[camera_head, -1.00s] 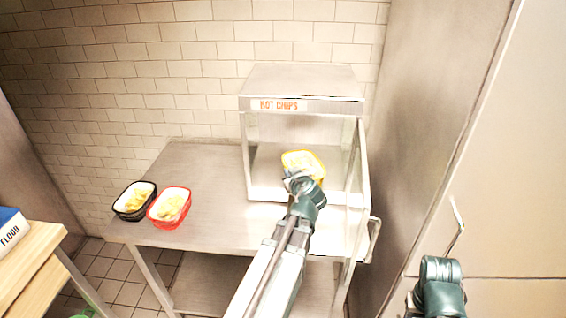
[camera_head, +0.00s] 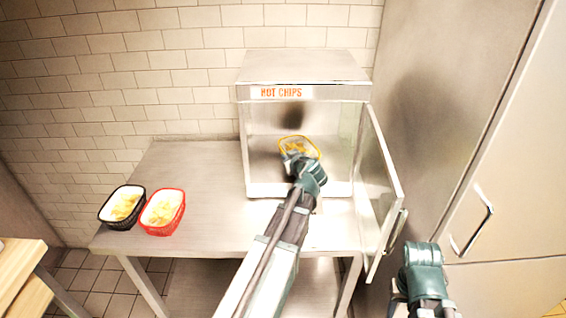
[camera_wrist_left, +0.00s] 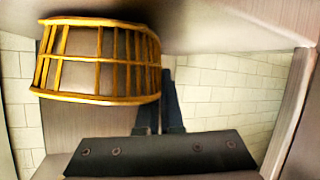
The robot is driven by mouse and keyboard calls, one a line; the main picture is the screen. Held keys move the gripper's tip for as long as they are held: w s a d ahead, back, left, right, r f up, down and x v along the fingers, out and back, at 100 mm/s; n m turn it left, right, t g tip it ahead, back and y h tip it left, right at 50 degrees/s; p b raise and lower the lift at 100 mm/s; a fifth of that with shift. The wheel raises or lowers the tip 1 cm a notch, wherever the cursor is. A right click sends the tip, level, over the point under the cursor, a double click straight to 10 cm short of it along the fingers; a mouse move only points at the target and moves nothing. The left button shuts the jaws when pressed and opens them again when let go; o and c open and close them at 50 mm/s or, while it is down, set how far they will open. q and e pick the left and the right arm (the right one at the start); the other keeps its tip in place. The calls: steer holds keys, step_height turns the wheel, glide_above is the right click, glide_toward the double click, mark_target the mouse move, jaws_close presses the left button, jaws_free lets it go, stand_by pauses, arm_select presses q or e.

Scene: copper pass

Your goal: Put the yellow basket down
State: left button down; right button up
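The yellow wire basket (camera_head: 299,145) is inside the open hot chips cabinet (camera_head: 318,92), above its floor. My left gripper (camera_head: 296,160) reaches in from the front and hides the basket's near side. In the left wrist view the basket (camera_wrist_left: 97,62) sits against the dark fingers (camera_wrist_left: 160,95), which are close together at its edge and appear shut on it. Whether its base touches the cabinet floor is unclear. My right gripper (camera_head: 418,290) is low at the right, and its fingers cannot be made out.
The cabinet's glass door (camera_head: 383,185) stands open on the right, close to my left arm. A black basket (camera_head: 122,205) and a red basket (camera_head: 163,212), both with chips, stand at the left of the steel table (camera_head: 200,175). The table between them and the cabinet is clear.

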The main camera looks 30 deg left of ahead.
arm_select(q)
steer(key=shift+a+f, duration=0.1)
steer(key=shift+f, duration=0.25)
steer(key=shift+r, duration=0.1)
steer(key=shift+f, duration=0.2)
steer(key=c, duration=1.1)
jaws_free()
steer(key=shift+r, duration=0.1)
